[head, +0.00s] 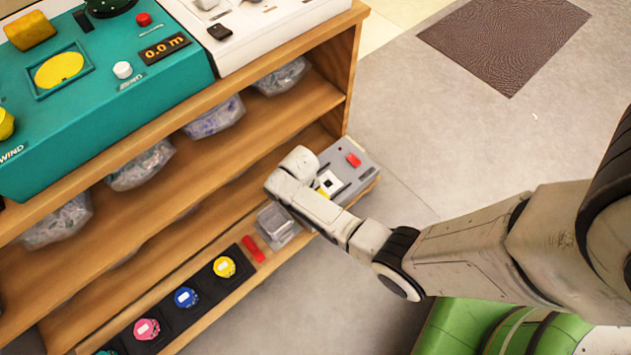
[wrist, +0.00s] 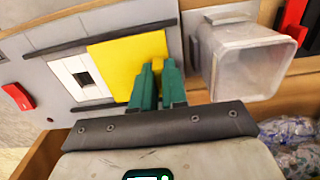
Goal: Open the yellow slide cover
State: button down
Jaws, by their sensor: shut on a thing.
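The yellow slide cover (wrist: 122,62) is a flat square panel on a grey box (head: 350,178), lying between two dark rails in the wrist view. A thin yellow strip of it (head: 321,191) shows beside my arm in the head view. Left of the cover, a white plate with a dark square opening (wrist: 82,79) lies uncovered. My arm hides the gripper in the head view.
A red switch (wrist: 18,97) is on the box's left part. Wooden shelves (head: 330,95) hold bagged items and coloured round knobs. Open floor lies right of the shelf.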

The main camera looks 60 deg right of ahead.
jog(key=shift+w+a, duration=0.15)
jog(key=shift+a, duration=0.25)
jog(key=c, duration=1.2)
grip_release()
jog(key=shift+o, duration=0.2)
jog(key=shift+r, duration=0.15)
notch_tip(320, 180, up, 10)
jog(key=p, duration=0.6)
jog(key=shift+r, duration=0.25)
